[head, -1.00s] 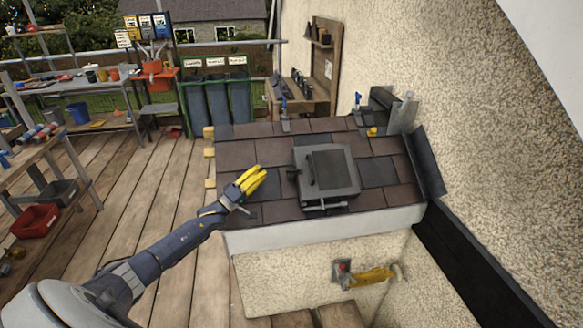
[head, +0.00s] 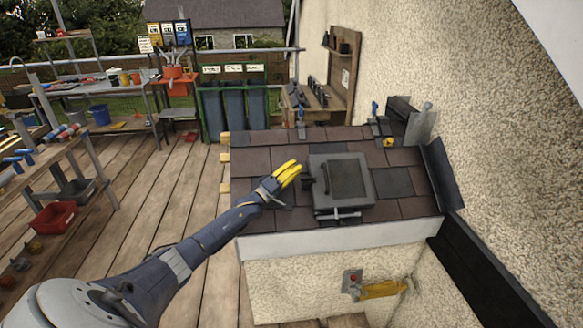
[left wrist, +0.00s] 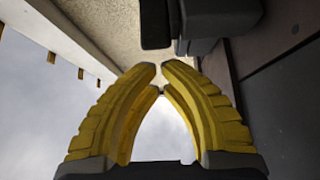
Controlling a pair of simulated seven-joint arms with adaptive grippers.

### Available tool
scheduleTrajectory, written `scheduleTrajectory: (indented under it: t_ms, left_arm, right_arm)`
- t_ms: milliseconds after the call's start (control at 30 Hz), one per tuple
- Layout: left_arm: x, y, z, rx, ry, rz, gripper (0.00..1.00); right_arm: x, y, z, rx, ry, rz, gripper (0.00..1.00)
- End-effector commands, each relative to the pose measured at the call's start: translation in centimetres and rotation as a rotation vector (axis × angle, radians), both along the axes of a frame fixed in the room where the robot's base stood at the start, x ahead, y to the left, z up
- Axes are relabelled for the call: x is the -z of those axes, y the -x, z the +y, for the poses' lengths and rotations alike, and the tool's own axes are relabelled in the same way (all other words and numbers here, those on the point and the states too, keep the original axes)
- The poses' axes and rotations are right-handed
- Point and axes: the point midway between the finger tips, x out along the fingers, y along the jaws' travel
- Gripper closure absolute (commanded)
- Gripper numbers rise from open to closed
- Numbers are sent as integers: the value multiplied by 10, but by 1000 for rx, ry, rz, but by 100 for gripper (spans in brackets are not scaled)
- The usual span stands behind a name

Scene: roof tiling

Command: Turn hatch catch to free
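The hatch (head: 362,196) is a dark grey square frame with a lid, shut flat on the brown tiled roof. A small dark catch (head: 307,182) sticks out at its left side. A silver bar (head: 338,215) lies along its front edge. My left gripper (head: 298,168) has yellow fingers and is just left of the catch and hatch. In the left wrist view, the fingertips (left wrist: 158,66) nearly meet, with nothing between them. A dark block (left wrist: 155,24), probably the catch, is just beyond the tips, apart from them. My right gripper is not in view.
The rough wall (head: 460,90) rises right of the roof. Blue-handled clamps (head: 375,112) and a small yellow item (head: 388,142) are at the roof's back. A wall box (head: 352,283) with a red button is below the eave. Plank floor lies left.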

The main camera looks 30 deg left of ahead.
Motion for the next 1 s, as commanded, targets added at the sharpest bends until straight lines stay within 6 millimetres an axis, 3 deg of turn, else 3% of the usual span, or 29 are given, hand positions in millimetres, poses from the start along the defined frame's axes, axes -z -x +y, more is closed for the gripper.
scheduleTrajectory:
  t_ms: [400, 1000]
  left_arm:
    - [12, 16, -13, 0, 0, -2, 100]
    - [14, 13, -22, -13, 14, -13, 100]
  right_arm:
    - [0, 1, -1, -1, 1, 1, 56]
    - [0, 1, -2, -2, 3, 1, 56]
